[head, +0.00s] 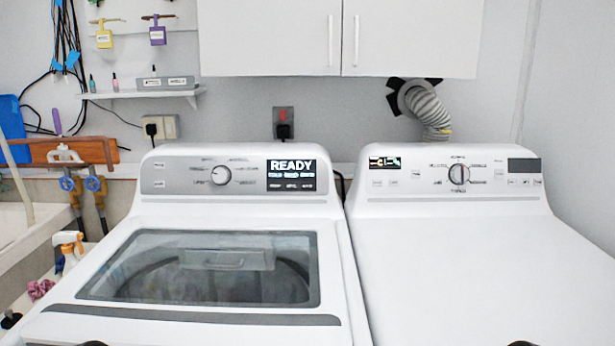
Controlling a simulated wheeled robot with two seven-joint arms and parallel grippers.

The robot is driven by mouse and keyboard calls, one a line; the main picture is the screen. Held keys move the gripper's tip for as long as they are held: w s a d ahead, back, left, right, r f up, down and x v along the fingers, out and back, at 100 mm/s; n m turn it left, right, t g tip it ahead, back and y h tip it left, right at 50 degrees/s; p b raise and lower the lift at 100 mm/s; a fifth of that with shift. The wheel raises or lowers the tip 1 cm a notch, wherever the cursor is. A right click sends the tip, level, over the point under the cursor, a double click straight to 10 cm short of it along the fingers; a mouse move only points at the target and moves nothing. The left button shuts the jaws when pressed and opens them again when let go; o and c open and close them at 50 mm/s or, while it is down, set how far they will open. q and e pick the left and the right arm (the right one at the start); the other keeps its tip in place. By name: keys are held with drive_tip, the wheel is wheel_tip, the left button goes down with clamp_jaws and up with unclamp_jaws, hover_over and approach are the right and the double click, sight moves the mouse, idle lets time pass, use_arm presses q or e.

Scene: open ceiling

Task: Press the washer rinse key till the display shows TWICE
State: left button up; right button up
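The white top-load washer (190,328) stands at the left with its glass lid closed. Its grey control panel (180,175) has a round knob (221,175) and a black display (291,175) to the right of it. The display reads READY in large letters, with a line of small words under it that I cannot read surely. Small marks show in a row low on the display; I cannot tell which is the rinse key. TWICE is not legible anywhere. Neither gripper shows clearly; only small dark slivers show at the bottom edge.
A white dryer (480,260) stands close at the right with its own knob and panel. White cabinets (340,38) hang above. A spray bottle (68,250) and a sink (20,235) are at the left. Space in front of the washer panel is clear.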

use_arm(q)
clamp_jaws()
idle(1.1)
